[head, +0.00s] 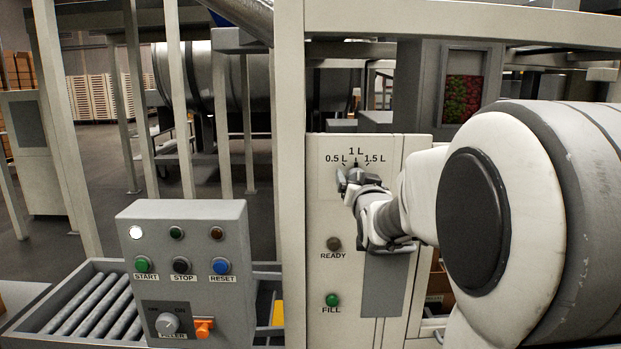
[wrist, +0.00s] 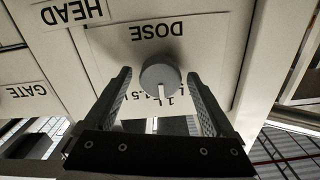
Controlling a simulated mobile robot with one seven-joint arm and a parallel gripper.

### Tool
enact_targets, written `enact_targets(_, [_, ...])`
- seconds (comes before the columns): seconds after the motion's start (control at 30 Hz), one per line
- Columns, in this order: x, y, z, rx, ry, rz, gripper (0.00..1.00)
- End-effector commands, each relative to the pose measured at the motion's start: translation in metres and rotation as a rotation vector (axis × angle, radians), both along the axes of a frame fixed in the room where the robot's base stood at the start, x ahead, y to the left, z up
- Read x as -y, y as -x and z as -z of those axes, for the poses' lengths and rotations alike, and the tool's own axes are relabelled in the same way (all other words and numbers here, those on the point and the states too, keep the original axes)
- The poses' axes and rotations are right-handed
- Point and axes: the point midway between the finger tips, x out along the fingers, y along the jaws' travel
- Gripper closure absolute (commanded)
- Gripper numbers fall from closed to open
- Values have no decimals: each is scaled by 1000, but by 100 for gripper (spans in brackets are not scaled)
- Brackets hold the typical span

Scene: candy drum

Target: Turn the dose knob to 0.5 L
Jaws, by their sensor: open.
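The dose knob (wrist: 160,77) is a round grey knob on the cream panel, under the upside-down word DOSE in the wrist view. A white line shows at its lower edge, pointing roughly toward the 1 L mark. My gripper (wrist: 158,73) is open, with one finger on each side of the knob and a visible gap to each. In the head view my gripper (head: 352,182) is at the knob, just below the 0.5 L, 1 L and 1.5 L scale (head: 355,157), and hides most of the knob.
The panel (head: 325,215) also carries a READY lamp (head: 334,244) and a green FILL button (head: 332,300) below. A grey control box (head: 190,245) with START, STOP, RESET and a FEEDER knob (head: 168,323) stands at left. A frame post (head: 290,200) rises between them.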

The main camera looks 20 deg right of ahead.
Motion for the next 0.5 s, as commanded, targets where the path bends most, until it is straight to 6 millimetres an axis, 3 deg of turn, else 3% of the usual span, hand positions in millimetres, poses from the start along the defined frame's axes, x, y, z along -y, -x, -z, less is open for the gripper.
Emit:
enact_targets(0.13, [0, 0, 0, 0, 0, 0, 15])
enact_targets(0.5, [0, 0, 0, 0, 0, 0, 81])
